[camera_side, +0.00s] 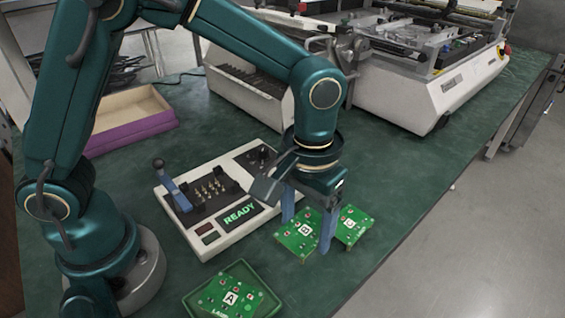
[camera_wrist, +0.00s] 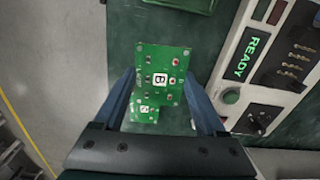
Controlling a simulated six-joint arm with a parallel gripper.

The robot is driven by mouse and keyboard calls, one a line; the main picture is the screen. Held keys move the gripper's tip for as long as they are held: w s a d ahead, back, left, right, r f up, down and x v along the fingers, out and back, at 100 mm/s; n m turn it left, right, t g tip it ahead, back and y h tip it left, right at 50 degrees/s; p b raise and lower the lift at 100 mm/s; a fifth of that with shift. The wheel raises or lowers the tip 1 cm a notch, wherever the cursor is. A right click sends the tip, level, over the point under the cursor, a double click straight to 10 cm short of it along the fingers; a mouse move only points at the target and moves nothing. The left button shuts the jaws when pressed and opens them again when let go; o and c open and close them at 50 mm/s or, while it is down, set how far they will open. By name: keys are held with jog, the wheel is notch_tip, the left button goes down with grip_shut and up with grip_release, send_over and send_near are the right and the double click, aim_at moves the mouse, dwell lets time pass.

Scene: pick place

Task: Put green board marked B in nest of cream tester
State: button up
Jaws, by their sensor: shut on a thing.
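The green board marked B (camera_side: 301,234) is between the blue fingers of my gripper (camera_side: 307,228), which is shut on it. In the wrist view the board B (camera_wrist: 160,66) lies between the fingertips of my gripper (camera_wrist: 160,85), label turned sideways. I cannot tell whether it touches the table. The cream tester (camera_side: 205,238) stands to the left, its display reading READY. Its nest (camera_side: 213,188) of several pins shows no board, and a blue-handled lever (camera_side: 172,186) stands up at its left. The tester (camera_wrist: 228,85) is at the right in the wrist view.
A green board marked C (camera_side: 352,226) lies right beside board B. A board marked A (camera_side: 230,298) lies in a green tray (camera_side: 262,279) at the front. A purple-edged wooden box (camera_side: 135,133) and a large white machine (camera_side: 420,99) stand behind. The table's right edge is near.

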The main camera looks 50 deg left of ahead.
dwell(0.4)
jog(key=shift+s+a+m, duration=0.15)
jog(key=shift+s+m, duration=0.1)
jog(key=shift+m, duration=0.35)
jog(key=shift+s+a+r+m, duration=0.1)
jog(key=shift+s+a+m, duration=0.15)
jog(key=shift+a+m, duration=0.25)
jog(key=shift+s+a+r+m, duration=0.1)
jog(key=shift+s+a+m, duration=0.1)
jog(key=shift+a+m, duration=0.25)
jog(key=shift+m, duration=0.55)
jog(key=a, duration=0.2)
jog(key=a+r, duration=0.1)
jog(key=a, duration=0.2)
jog(key=a+r, duration=0.1)
jog(key=a, duration=0.1)
jog(key=shift+s+a+r, duration=0.15)
jog(key=shift+s+a, duration=0.1)
jog(key=s+a+r+n, duration=0.3)
jog(key=a, duration=0.8)
send_over(210, 193)
jog(key=shift+f, duration=3.35)
jog(key=shift+f, duration=0.8)
